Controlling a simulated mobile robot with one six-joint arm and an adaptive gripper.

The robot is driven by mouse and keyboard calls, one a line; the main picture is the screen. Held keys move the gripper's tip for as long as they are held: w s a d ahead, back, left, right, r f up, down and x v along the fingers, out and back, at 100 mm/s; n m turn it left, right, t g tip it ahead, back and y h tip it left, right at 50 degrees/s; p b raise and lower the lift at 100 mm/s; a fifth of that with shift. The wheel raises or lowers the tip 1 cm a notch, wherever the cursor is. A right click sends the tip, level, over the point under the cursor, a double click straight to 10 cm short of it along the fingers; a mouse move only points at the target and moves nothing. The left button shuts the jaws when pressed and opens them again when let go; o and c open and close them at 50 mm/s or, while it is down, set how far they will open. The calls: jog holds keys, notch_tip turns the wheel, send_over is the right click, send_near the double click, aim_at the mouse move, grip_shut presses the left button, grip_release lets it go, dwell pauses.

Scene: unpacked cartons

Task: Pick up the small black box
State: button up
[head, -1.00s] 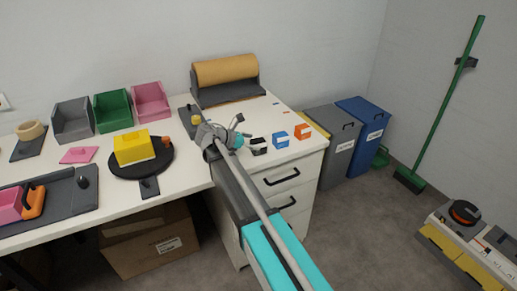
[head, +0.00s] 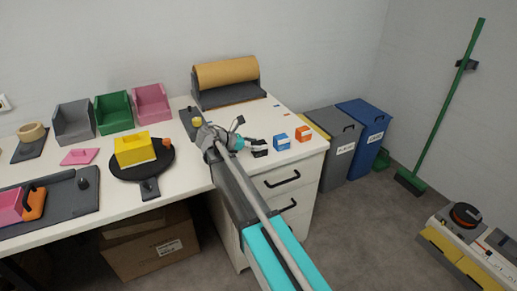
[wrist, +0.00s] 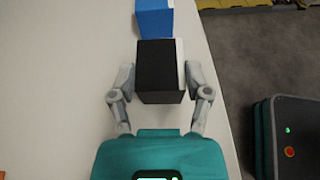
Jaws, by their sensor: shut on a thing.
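The small black box (wrist: 157,70) shows in the wrist view between the two fingers of my gripper (wrist: 160,84). It has a black top and a white strip along its right side. The fingers are shut on it, one at each side. In the head view the black box (head: 259,152) is at the front right part of the white drawer unit's top, at the tip of my gripper (head: 250,146). I cannot tell whether it is clear of the surface.
A blue box (head: 281,141) stands close to the right of the black box, and an orange box (head: 303,134) beyond it. A brown paper roll (head: 225,72) stands at the back. A yellow bin (head: 134,150) is to the left. Grey and blue waste bins (head: 365,130) stand on the floor.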

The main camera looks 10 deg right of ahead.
jog(key=shift+r, duration=0.2)
notch_tip(320, 180, up, 2)
jog(key=p, duration=0.2)
jog(key=shift+r+p, duration=0.1)
jog(key=shift+p, duration=0.2)
jog(key=s+r+p, duration=1)
jog(key=s, duration=0.4)
jog(key=shift+d+r, duration=0.15)
jog(key=shift+r, duration=0.05)
jog(key=shift+r+p, duration=0.1)
jog(key=shift+p, duration=0.25)
